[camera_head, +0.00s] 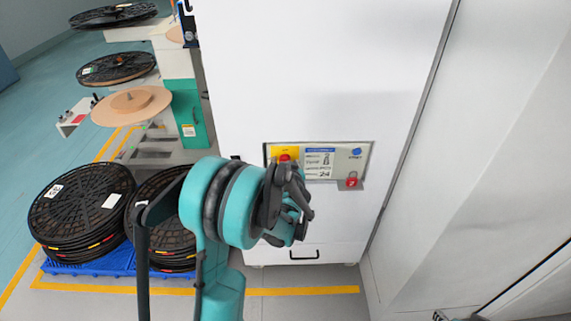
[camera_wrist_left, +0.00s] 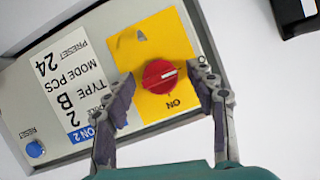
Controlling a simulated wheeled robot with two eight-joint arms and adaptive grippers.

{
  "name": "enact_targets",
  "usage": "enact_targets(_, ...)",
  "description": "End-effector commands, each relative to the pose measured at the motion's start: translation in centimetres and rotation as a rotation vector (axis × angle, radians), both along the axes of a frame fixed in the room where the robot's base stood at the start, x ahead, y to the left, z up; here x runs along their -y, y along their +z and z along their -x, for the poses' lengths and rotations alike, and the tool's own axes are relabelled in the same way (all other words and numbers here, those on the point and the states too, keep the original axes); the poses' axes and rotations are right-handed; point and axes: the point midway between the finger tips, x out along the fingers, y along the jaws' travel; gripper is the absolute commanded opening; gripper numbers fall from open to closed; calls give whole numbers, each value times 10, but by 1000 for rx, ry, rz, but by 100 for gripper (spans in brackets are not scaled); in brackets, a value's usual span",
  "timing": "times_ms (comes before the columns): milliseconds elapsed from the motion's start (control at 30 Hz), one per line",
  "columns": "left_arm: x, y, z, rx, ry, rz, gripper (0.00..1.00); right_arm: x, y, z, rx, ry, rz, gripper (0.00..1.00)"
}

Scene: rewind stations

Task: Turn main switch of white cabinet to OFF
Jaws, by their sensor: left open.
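The white cabinet (camera_head: 320,70) fills the middle of the head view, with a label panel (camera_head: 345,160) on its front. The main switch is a red round knob on a yellow plate (camera_wrist_left: 130,55); the knob shows in the left wrist view (camera_wrist_left: 158,76) and, partly hidden by my gripper, in the head view (camera_head: 284,157). A white mark on the knob points to the right in the wrist view. An upside-down "ON" is printed below it. My left gripper (camera_head: 298,200) is open; in the wrist view its fingers (camera_wrist_left: 166,98) stand on either side of the knob, apart from it.
A blue button (camera_wrist_left: 35,149) sits at the panel's other end. A drawer handle (camera_head: 304,255) is lower on the cabinet. Stacked black reels (camera_head: 80,205) stand on a blue pallet at the left.

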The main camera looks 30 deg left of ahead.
Motion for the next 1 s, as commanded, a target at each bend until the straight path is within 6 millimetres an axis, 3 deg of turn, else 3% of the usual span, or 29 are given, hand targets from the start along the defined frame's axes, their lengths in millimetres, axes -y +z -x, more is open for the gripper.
enact_targets(600,60,40,79,0,-2,0,56,0,0,0,0,0,0,40)
enact_targets(1000,65,44,88,0,0,0,56,0,0,0,0,0,0,40)
